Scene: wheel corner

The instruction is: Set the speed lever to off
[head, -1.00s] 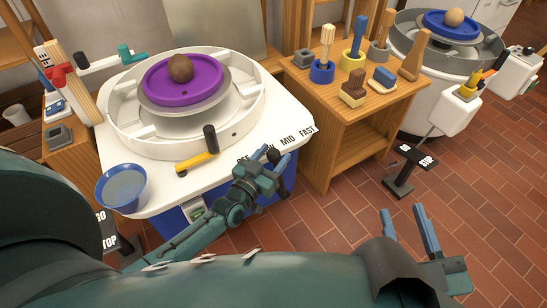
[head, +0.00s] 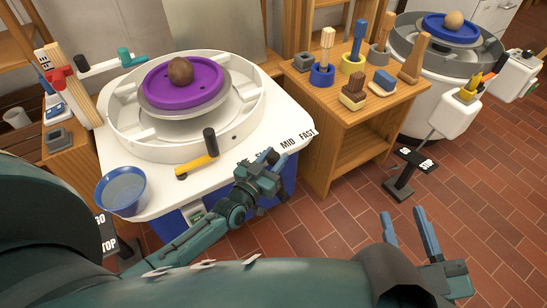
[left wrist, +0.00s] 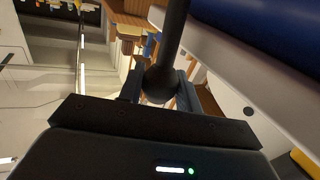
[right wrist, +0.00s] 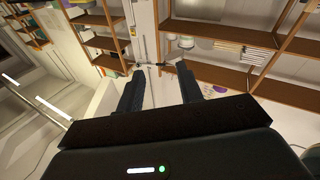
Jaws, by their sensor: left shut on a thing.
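The speed lever is a black rod with a round black knob, clearest in the left wrist view (left wrist: 161,84). My left gripper (head: 271,170) is shut on the knob at the front right edge of the white wheel table (head: 170,199); its fingers sit either side of the knob in the left wrist view. The words MID (head: 288,144) and FAST (head: 307,134) show along the table edge right of the gripper. Lettering further left is partly covered by the gripper, and no OFF mark is readable. My right gripper (head: 408,228) is open and empty above the brick floor.
A purple disc (head: 207,88) with a brown clay ball (head: 180,70) sits in the white basin. A yellow-handled tool (head: 194,168) and a blue bucket (head: 121,188) stand on the table. A wooden tool stand (head: 340,122) is at right. A pedal (head: 405,175) stands on the floor.

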